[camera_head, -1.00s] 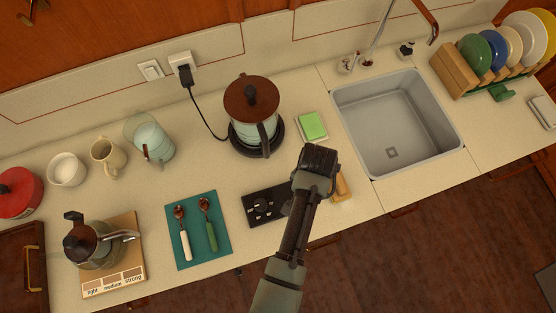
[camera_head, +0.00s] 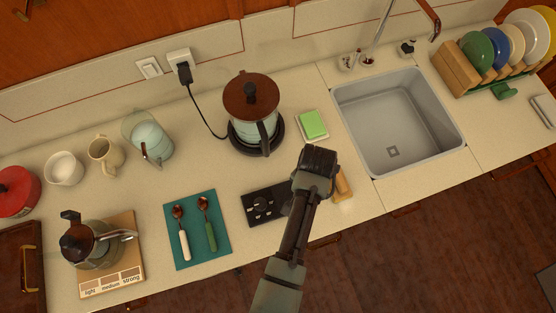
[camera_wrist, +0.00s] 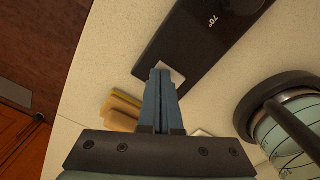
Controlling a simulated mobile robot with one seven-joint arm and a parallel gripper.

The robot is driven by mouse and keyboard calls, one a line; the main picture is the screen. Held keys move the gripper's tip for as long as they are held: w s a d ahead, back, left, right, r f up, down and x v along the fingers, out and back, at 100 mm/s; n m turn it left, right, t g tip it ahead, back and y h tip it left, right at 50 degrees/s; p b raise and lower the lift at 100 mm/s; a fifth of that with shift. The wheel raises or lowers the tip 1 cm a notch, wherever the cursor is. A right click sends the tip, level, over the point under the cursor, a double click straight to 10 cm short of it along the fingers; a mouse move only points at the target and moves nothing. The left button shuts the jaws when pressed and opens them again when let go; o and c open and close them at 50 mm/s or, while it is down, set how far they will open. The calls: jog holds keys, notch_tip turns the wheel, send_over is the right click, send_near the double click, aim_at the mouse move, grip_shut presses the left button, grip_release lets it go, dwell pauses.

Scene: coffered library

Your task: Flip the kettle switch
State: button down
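The kettle (camera_head: 252,97), with a brown lid and pale glass body, stands on its dark round base at the back of the counter. Part of it shows at the right of the wrist view (camera_wrist: 292,152). A black control panel (camera_head: 262,204) with a dial lies in front of it; my arm hides its right end. In the wrist view the panel (camera_wrist: 205,38) bears a "70°" mark and a pale square patch (camera_wrist: 173,73) at its near end. My gripper (camera_wrist: 160,73) is shut and empty, its fingertips over this patch. I cannot tell whether they touch it.
A green sponge (camera_head: 313,124) lies right of the kettle, before the sink (camera_head: 440,150). A wooden item (camera_head: 343,187) lies beside my gripper. A teal mat (camera_head: 190,255) with two spoons lies left of the panel. A black cord (camera_head: 206,122) runs to the wall socket.

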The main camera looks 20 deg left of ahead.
jog(key=shift+f, duration=0.15)
notch_tip(320, 180, up, 7)
jog(key=p, duration=0.7)
jog(key=shift+w, duration=0.1)
dwell(0.6)
